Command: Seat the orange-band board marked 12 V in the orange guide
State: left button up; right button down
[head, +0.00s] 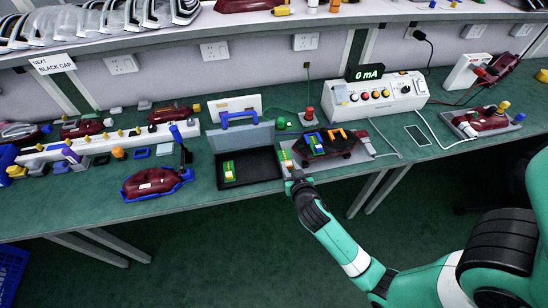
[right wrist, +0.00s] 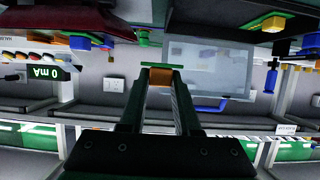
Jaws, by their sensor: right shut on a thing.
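My right gripper (head: 289,172) is shut on a small green board with an orange band (head: 286,157), in front of the lamp tray. The right wrist view shows the board's orange part (right wrist: 160,76) between the two fingers (right wrist: 161,85); any 12 V marking is unreadable. The orange guide (head: 341,133) stands on the dark lamp housing (head: 343,150), to the right of and beyond the held board, apart from it. My left gripper is not in view.
An open black case (head: 262,167) left of the gripper holds a green board with a yellow band (head: 229,170). A control box (head: 390,95) reading 0 mA stands behind. A dark red lamp in a blue holder (head: 150,183) lies farther left. A cable crosses the right side.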

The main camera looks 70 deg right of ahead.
jog(key=s, duration=0.1)
jog(key=s+a+r, duration=0.1)
jog(key=s+r, duration=0.1)
jog(key=s, duration=0.1)
jog(key=shift+s+a+p, duration=0.1)
jog(key=shift+a+p, duration=0.05)
jog(key=shift+p, duration=0.2)
jog(key=b, duration=0.7)
send_over(268, 173)
jog(key=s, duration=0.2)
jog(key=f, duration=0.8)
jog(key=shift+w+a+f, duration=0.2)
jog(key=shift+a+f, duration=0.05)
jog(key=shift+f, duration=0.05)
jog(key=shift+w+d+f, duration=0.1)
jog(key=shift+w+f, duration=0.05)
jog(key=shift+w, duration=0.1)
jog(key=f+b, duration=0.1)
jog(key=w+f+b, duration=0.1)
jog(key=f, duration=0.1)
jog(key=shift+d+f, duration=0.2)
jog(key=shift+f, duration=0.3)
jog(key=shift+r, duration=0.1)
